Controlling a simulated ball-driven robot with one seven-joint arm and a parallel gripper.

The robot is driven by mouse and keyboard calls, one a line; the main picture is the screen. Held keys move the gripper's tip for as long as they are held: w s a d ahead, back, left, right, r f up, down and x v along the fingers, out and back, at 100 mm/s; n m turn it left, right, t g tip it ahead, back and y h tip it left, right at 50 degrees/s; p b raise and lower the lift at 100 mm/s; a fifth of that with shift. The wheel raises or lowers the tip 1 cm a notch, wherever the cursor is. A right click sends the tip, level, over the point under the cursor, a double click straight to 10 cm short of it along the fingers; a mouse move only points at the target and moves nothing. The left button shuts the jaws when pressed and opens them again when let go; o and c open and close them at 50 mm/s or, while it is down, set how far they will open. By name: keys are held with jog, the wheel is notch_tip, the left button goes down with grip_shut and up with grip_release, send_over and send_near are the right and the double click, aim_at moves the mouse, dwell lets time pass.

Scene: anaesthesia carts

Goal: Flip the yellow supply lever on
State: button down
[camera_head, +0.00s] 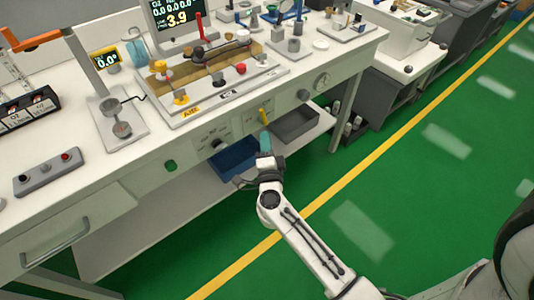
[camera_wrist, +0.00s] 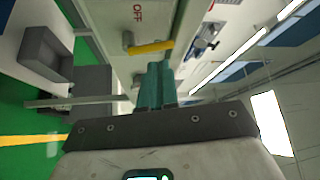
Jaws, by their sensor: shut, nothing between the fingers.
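The yellow supply lever (camera_head: 263,116) sits on the front panel of the white workstation. In the wrist view the yellow lever (camera_wrist: 152,47) shows just beyond my fingertips, on a white panel with a red "OFF" label (camera_wrist: 138,12) close by. My gripper (camera_head: 265,145) is in front of that panel, right below the lever, with its teal fingers together and nothing between them. The fingers also show in the wrist view (camera_wrist: 160,68). I cannot tell whether the fingertips touch the lever.
A blue bin (camera_head: 235,160) and a grey bin (camera_head: 294,124) are on the shelf under the worktop. A dark knob (camera_head: 218,144) and a green button (camera_head: 171,165) are on the front panel, left of the lever. The green floor (camera_head: 370,180) in front is clear.

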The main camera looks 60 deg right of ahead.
aim_at(263, 115)
jog(key=x, duration=0.6)
jog(key=shift+w+d, duration=0.1)
jog(key=shift+r, duration=0.1)
jog(key=shift+d+r+m+p, duration=0.1)
jog(key=shift+r+m+p, duration=0.25)
jog(key=shift+p, duration=0.8)
jog(key=p, duration=0.1)
jog(key=m+p, duration=0.1)
jog(key=p, duration=0.1)
jog(key=shift+d+r+g+y, duration=0.25)
jog(key=shift+d+g+y, duration=0.05)
jog(key=shift+g, duration=0.1)
jog(key=p, duration=0.1)
jog(key=m+p, duration=0.1)
jog(key=p, duration=0.1)
jog(key=shift+d+f+g+y, duration=0.15)
jog(key=shift+d+g+y, duration=0.1)
jog(key=shift+g+y, duration=0.05)
jog(key=shift+s+f, duration=0.1)
jog(key=shift+s, duration=0.15)
